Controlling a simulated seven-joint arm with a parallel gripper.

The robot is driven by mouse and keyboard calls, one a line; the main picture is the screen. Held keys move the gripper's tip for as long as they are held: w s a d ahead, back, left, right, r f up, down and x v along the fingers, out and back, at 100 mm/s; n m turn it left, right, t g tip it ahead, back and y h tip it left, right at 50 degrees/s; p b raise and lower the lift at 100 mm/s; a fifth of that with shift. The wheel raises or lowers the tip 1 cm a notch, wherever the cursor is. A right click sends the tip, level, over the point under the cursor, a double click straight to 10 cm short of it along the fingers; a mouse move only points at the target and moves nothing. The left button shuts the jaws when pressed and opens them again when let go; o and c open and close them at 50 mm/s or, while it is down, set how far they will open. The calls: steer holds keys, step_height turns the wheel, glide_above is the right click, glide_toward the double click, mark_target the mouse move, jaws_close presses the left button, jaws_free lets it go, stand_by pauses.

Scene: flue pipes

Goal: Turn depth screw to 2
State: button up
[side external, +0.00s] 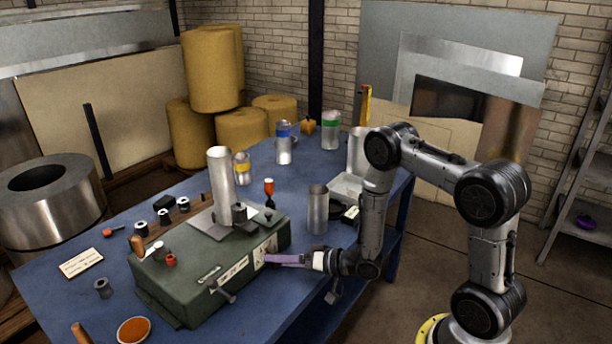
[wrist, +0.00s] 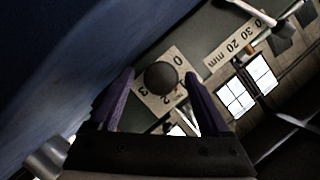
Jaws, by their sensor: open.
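The depth screw shows in the wrist view as a dark round knob (wrist: 161,78) over a pale dial plate (wrist: 178,62) with the digits 0, 2 and 3 readable. The setting it points to cannot be told. My gripper (wrist: 158,84) has purple fingers spread on either side of the knob, open, with visible gaps. In the side view my gripper (side external: 272,260) reaches the right front face of the green machine (side external: 185,285), where its fingers hide the knob.
A crank handle (side external: 222,289) juts from the machine's front, left of my gripper. A metal pipe (side external: 318,210) stands on the blue table (side external: 60,295) behind my gripper. A scale marked in mm (wrist: 238,42) lies beside the dial plate.

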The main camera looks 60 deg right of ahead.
steer(key=n+h, duration=0.2)
steer(key=n, duration=0.1)
steer(key=shift+a+r+g, duration=0.1)
steer(key=shift+a+g, duration=0.1)
steer(key=shift+g, duration=0.2)
steer(key=n+h, duration=0.2)
steer(key=n, duration=0.1)
steer(key=shift+a, duration=0.15)
steer(key=shift+s+r, duration=0.15)
steer(key=shift+s, duration=0.15)
steer(key=v, duration=1.3)
steer(key=w+r, duration=0.2)
steer(key=r, duration=0.9)
steer(key=w+a+r+n+t, duration=0.1)
steer(key=w+r, duration=0.1)
steer(key=r, duration=1)
steer(key=shift+a+r, duration=0.25)
steer(key=shift+a, duration=0.05)
